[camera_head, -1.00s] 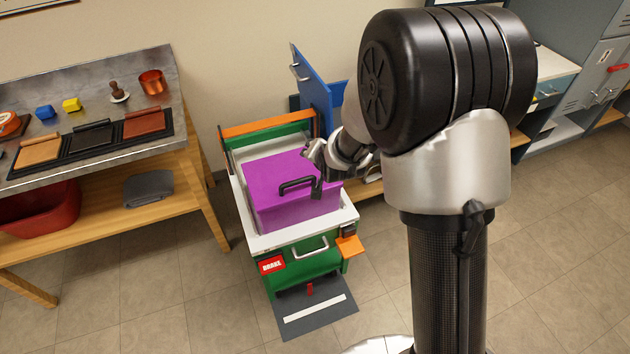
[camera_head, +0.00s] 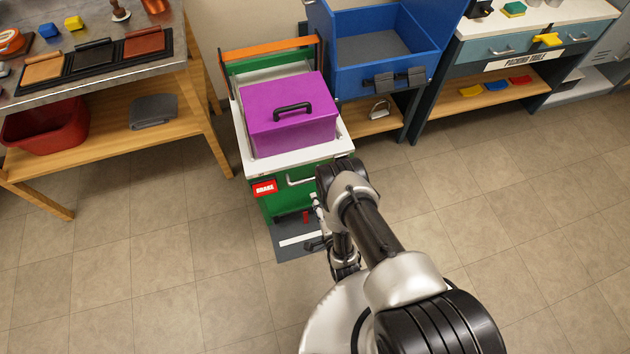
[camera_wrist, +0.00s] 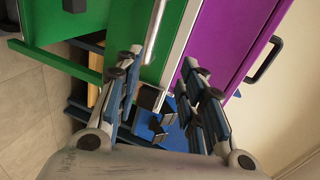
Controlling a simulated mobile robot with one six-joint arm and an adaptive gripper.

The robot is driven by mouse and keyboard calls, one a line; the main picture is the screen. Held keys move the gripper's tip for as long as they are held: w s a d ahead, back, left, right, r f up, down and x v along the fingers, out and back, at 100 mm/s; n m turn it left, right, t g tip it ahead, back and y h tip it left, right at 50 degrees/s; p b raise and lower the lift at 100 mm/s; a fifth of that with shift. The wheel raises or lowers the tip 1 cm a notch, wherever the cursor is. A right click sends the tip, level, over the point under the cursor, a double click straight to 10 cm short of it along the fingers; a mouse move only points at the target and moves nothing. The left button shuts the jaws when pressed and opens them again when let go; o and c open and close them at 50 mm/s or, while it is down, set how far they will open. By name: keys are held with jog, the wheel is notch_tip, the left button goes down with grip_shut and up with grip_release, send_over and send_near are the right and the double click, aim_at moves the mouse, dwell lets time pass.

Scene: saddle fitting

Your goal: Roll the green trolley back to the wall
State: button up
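The green trolley (camera_head: 259,208) has a white top rim, an orange bar at its back and a red BRAKE label (camera_head: 265,188) on its front. A closed purple box (camera_head: 290,133) with a black handle sits on it. My gripper (camera_wrist: 160,58) is open in the wrist view, its fingers apart with nothing between them. The trolley's green side (camera_wrist: 190,22) and the box (camera_wrist: 222,40) show beyond the fingertips. In the head view my gripper is low by the trolley's front right corner, mostly hidden by my arm. I cannot tell whether it touches the trolley.
A dark mat with a white stripe (camera_head: 300,239) lies at the trolley's front. A wooden bench (camera_head: 205,135) stands left, with a red tub (camera_head: 45,122) on its shelf. Floor in front is clear.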

aim_at(309, 179)
jog(key=s+d+f, duration=0.1)
jog(key=s+f, duration=0.1)
jog(key=s, duration=0.2)
jog(key=shift+m, duration=0.3)
jog(key=b+x, duration=0.1)
jog(key=x, duration=0.4)
jog(key=b+x, duration=0.1)
jog(key=x, duration=0.5)
jog(key=r+b+x, duration=0.1)
jog(key=x, duration=0.5)
jog(key=shift+w+a, duration=0.1)
jog(key=shift+c, duration=0.5)
grip_shut()
